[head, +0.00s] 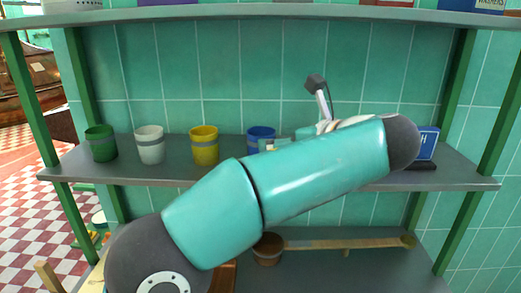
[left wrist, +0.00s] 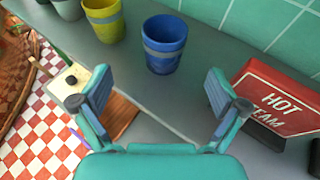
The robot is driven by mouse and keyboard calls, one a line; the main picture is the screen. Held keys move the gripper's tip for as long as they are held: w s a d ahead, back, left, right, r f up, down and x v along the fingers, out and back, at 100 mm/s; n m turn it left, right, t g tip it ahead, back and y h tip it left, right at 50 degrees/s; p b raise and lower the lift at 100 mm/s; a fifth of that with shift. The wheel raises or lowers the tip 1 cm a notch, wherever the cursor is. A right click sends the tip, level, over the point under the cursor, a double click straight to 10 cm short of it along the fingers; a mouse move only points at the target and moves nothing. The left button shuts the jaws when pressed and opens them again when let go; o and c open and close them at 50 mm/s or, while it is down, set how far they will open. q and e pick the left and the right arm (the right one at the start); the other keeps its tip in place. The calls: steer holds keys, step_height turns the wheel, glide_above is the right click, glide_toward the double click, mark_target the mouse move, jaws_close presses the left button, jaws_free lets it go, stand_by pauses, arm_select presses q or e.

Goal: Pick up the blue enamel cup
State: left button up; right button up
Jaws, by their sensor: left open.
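The blue cup (head: 260,132), with a grey band, stands upright on the middle shelf (head: 75,172), right of the yellow cup (head: 204,146). My left arm crosses in front of the shelf and hides most of the left gripper in the head view. In the left wrist view the blue cup (left wrist: 165,45) stands beyond the fingertips of my left gripper (left wrist: 158,88), roughly midway between their directions. The fingers are spread wide, with nothing between them and a gap to the cup. My right gripper is in neither view.
A white cup (head: 149,145) and a green cup (head: 101,143) stand further left. A red HOT STEAM sign (left wrist: 275,97) is close to the right finger in the wrist view. A blue sign (head: 428,143) stands at the shelf's right. A tiled wall (head: 150,80) closes the back.

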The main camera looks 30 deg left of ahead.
arm_select(q)
steer(key=x, duration=0.5)
steer(key=shift+w+d, duration=0.15)
steer(key=shift+w, duration=0.05)
steer(key=shift+p+x, duration=0.5)
steer(key=shift+x, duration=2.65)
steer(key=shift+d+f, duration=0.1)
steer(key=shift+f, duration=0.05)
steer(key=shift+c, duration=0.3)
steer(key=c, duration=1.2)
